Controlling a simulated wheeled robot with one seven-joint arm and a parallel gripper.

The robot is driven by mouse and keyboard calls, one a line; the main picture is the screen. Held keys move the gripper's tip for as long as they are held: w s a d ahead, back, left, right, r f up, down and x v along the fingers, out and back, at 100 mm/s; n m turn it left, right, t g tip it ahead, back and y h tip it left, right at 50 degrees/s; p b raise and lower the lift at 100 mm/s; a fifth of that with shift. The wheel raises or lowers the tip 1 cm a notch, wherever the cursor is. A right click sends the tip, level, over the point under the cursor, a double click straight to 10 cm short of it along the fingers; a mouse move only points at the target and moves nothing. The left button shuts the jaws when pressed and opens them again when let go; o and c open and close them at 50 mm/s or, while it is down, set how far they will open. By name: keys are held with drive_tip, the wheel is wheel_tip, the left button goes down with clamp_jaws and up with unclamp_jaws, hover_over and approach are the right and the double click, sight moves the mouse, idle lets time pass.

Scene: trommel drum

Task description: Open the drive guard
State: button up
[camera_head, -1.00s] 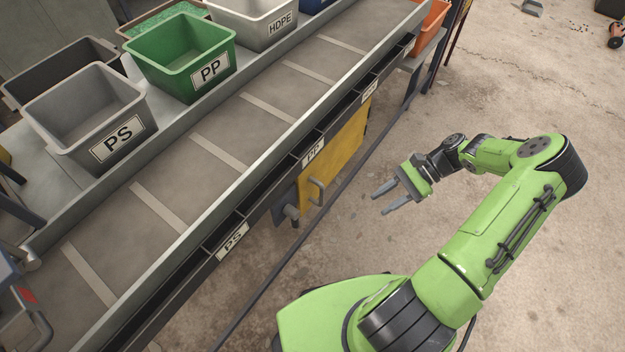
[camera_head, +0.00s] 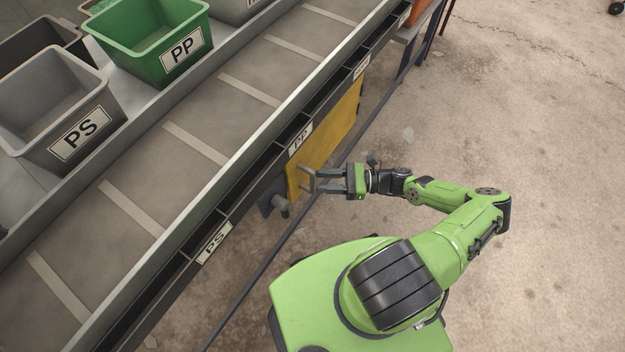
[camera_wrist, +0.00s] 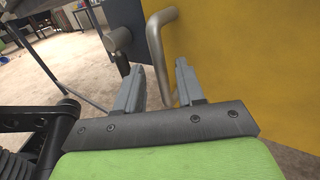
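The drive guard is a yellow panel (camera_head: 335,132) under the side of the conveyor; it looks shut. It fills the right of the wrist view (camera_wrist: 245,50). Its grey bar handle (camera_head: 306,178) is at the panel's near end, and shows upright in the wrist view (camera_wrist: 155,45). My gripper (camera_head: 316,181) is open, its two grey fingers reaching to the handle. In the wrist view the handle's lower part runs down between the fingertips (camera_wrist: 162,75). I cannot tell whether either finger touches it.
A grey cylindrical part (camera_head: 279,203) sticks out beside the panel's near end. A thin dark rail (camera_head: 262,272) runs along the conveyor near the floor. Labelled bins, PS (camera_head: 62,110) and PP (camera_head: 150,45), stand beyond the belt. The floor to the right is clear.

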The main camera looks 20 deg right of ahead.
sight(312, 181)
drive_tip(key=x, duration=0.3)
drive_tip(key=shift+w+a, duration=0.15)
drive_tip(key=shift+a, duration=0.25)
clamp_jaws()
